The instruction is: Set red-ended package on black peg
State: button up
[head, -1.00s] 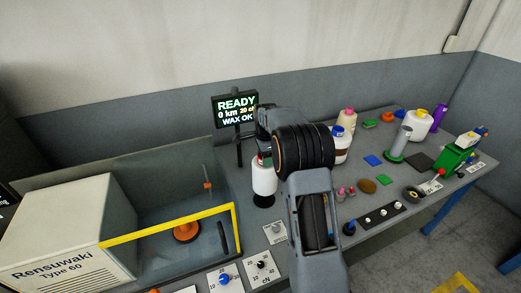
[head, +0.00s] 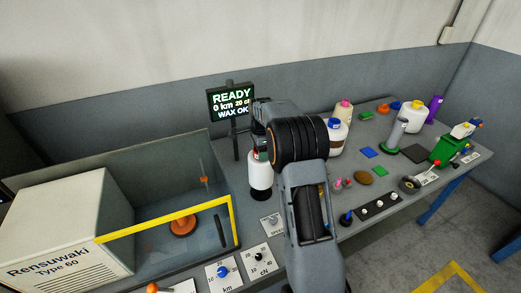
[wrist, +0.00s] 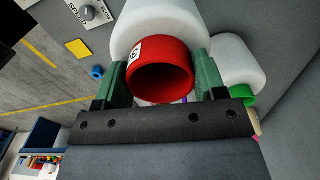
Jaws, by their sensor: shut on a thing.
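The red-ended package (head: 260,176) is a white bobbin held upright, left of my arm in the head view. My gripper (wrist: 159,84) is shut on its red end (wrist: 187,55), with a green finger on each side in the wrist view. In the head view, my arm hides most of the jaws. The black peg's shaft cannot be made out. Its dark base (head: 262,200) barely shows under the package's lower end, and I cannot tell whether the package touches it.
The yellow-edged machine enclosure (head: 165,222) stands left, holding an orange disc (head: 183,226). The READY display (head: 231,102) stands just behind the package. A blue-capped bobbin (head: 336,137) stands close to its right. A speed knob (head: 273,219) lies in front.

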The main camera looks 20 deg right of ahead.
jog(key=shift+f+b, duration=1.95)
jog(key=shift+f, duration=1.55)
jog(key=o, duration=1.6)
notch_tip(320, 180, up, 14)
jog(key=b, duration=0.1)
jog(key=shift+f, duration=0.1)
